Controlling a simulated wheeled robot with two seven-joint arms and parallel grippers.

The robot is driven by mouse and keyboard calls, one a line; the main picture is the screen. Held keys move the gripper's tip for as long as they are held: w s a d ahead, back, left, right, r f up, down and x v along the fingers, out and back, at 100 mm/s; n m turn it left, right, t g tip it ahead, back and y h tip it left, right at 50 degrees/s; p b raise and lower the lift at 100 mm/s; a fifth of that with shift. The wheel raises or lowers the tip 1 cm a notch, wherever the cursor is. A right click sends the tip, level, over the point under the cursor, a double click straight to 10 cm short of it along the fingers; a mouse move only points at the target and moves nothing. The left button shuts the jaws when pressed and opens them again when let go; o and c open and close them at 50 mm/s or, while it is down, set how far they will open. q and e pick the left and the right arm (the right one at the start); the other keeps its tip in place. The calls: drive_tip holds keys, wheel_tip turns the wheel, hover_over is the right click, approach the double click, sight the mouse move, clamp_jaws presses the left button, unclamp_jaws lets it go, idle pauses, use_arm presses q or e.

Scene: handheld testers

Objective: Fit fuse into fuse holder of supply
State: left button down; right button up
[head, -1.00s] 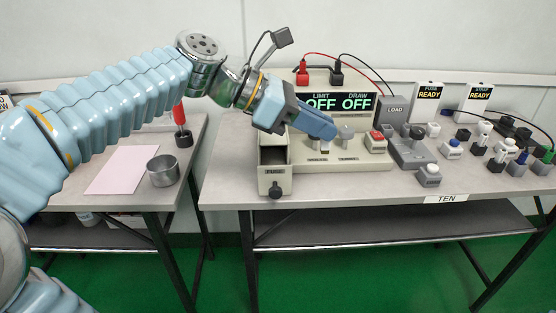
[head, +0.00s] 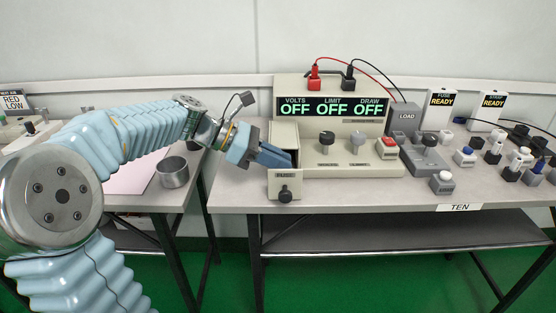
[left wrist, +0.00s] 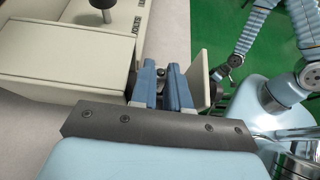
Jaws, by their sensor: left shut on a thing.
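The supply (head: 345,157) is a beige box with knobs, a red button and a display reading OFF for volts, limit and draw. Its drawer labelled FUSE (head: 285,189) is pulled out at the left end, with a black knob. My left gripper (head: 276,157) reaches over the drawer from the left, its blue fingers nearly together. In the left wrist view, the fingers (left wrist: 166,84) point in between the supply body and the drawer front (left wrist: 202,75). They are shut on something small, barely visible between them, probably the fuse. The fuse holder is mostly hidden.
A load box (head: 404,117) and several small plugs and switches fill the right of the table. Red and black leads run from the supply's top to the load. A metal cup (head: 172,172) stands on the left table, with a gap between tables.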

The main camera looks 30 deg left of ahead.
use_arm(q)
drive_tip(key=c, duration=1.4)
unclamp_jaws()
drive_tip(key=shift+f, duration=0.1)
drive_tip(key=shift+a+r, duration=0.15)
drive_tip(key=shift+r, duration=0.1)
drive_tip(key=p+v, duration=0.1)
drive_tip(key=v, duration=1)
drive_tip(key=shift+s+a, duration=0.2)
drive_tip(key=shift+s, duration=0.05)
drive_tip(key=shift+r, duration=0.1)
